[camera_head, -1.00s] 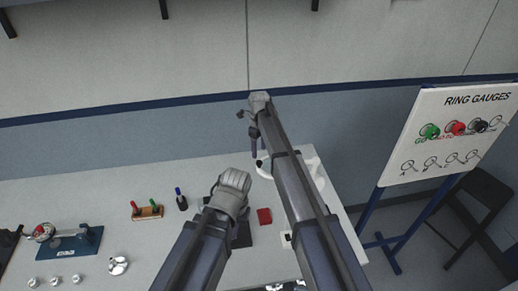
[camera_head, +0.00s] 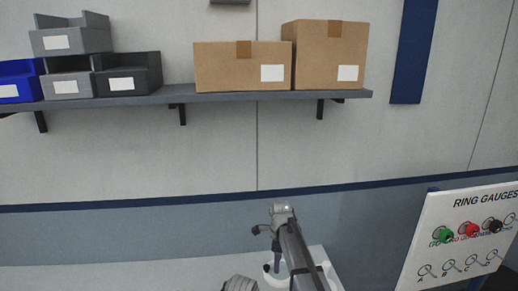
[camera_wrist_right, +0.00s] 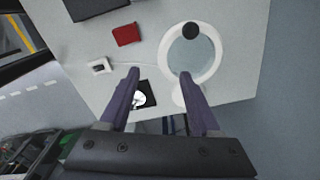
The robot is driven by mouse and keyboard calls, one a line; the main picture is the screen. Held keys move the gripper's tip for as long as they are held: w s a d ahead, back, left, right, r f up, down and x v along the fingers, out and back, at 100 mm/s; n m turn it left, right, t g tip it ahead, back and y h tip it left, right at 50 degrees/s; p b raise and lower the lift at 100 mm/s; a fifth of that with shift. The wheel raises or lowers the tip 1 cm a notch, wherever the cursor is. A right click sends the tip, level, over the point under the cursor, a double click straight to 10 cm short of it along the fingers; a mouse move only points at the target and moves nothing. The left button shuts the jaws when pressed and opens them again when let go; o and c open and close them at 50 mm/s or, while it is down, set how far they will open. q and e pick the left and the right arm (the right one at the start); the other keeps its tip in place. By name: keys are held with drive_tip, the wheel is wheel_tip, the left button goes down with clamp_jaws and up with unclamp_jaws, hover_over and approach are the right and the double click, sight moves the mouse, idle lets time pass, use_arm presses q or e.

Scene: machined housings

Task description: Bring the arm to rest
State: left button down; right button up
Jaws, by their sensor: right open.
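My right arm (camera_head: 300,258) rises from the bottom of the head view, its wrist bent over at the top. My right gripper (camera_head: 277,262) hangs down from it over the far part of the pale table (camera_head: 120,280). In the right wrist view the two purple fingers of this gripper (camera_wrist_right: 160,73) are spread wide with nothing between them, above the table near its edge. Of my left arm, only a grey joint (camera_head: 240,285) shows at the bottom edge of the head view; its gripper is out of view.
A ring gauge board (camera_head: 440,240) stands at the right. A wall shelf (camera_head: 225,97) carries cardboard boxes (camera_head: 240,75) and bins.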

drive_tip(key=s+d+n, duration=0.5)
drive_tip(key=s+n, duration=0.5)
drive_tip(key=s, duration=0.2)
drive_tip(key=s+d+n, duration=0.5)
drive_tip(key=s+n, duration=0.5)
drive_tip(key=s, duration=0.2)
drive_tip(key=s+a+f+n+h+b, duration=0.1)
drive_tip(key=s+a+f+n+b, duration=0.3)
drive_tip(key=a+f+b, duration=0.7)
wheel_tip(320, 180, down, 3)
drive_tip(key=s+b, duration=0.2)
drive_tip(key=shift+s+r+b, duration=0.2)
drive_tip(key=shift+b, duration=0.2)
drive_tip(key=shift+a, duration=0.15)
